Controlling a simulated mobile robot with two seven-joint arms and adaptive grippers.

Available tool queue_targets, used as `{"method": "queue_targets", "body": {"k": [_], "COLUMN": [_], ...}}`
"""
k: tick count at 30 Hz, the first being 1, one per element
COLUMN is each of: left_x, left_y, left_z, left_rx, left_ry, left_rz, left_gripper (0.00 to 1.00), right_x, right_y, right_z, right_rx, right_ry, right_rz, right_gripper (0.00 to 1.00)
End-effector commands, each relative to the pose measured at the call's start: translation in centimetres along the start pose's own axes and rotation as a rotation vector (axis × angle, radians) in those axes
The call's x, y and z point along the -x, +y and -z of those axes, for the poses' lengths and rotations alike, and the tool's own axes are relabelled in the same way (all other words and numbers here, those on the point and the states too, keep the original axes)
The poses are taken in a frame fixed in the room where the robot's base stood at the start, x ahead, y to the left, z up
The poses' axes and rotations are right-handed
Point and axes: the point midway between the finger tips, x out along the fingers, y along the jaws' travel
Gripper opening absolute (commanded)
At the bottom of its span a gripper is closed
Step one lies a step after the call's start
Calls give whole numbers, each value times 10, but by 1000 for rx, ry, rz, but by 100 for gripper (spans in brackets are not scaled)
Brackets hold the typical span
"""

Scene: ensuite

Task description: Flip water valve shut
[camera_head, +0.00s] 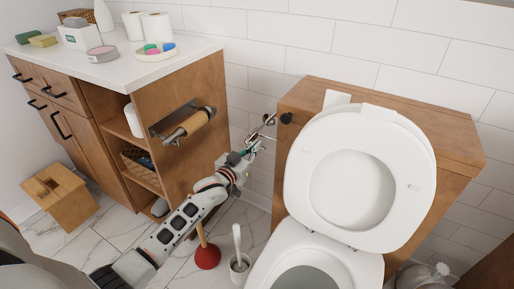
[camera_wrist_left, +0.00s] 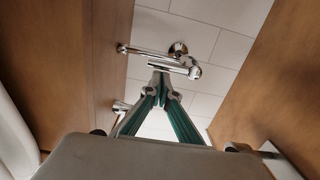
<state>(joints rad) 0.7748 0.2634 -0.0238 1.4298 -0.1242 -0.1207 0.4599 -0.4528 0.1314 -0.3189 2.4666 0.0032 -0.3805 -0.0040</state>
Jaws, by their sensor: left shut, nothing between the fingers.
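The chrome water valve (camera_head: 268,120) is on the white tiled wall, in the gap between the wooden cabinet and the toilet. In the left wrist view the valve (camera_wrist_left: 178,65) has a thin lever reaching left, a round wall flange and a rounded end at right. My left gripper (camera_head: 255,143) reaches into this gap. Its green-padded fingers (camera_wrist_left: 161,78) are shut with nothing between them, and the tips are just below the valve body in the wrist view. I cannot tell whether they touch it. My right gripper is not in view.
The wooden cabinet (camera_head: 185,90) with a toilet-roll holder (camera_head: 185,125) borders the gap at left. The toilet (camera_head: 350,175), lid up, borders it at right. A red plunger (camera_head: 207,257) and a toilet brush (camera_head: 239,262) stand on the floor near my arm.

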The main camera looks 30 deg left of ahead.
Motion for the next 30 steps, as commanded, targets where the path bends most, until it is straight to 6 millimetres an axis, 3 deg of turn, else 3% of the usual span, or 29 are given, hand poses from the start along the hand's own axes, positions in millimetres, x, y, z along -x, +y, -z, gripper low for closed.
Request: {"method": "queue_targets", "body": {"k": [30], "left_x": [-1], "left_y": [-5], "left_z": [-5], "left_rx": [-121], "left_ry": [0], "left_rz": [7], "left_gripper": [0], "right_x": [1], "right_y": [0], "right_z": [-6], "right_rx": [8], "right_ry": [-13], "right_rz": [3], "right_gripper": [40]}}
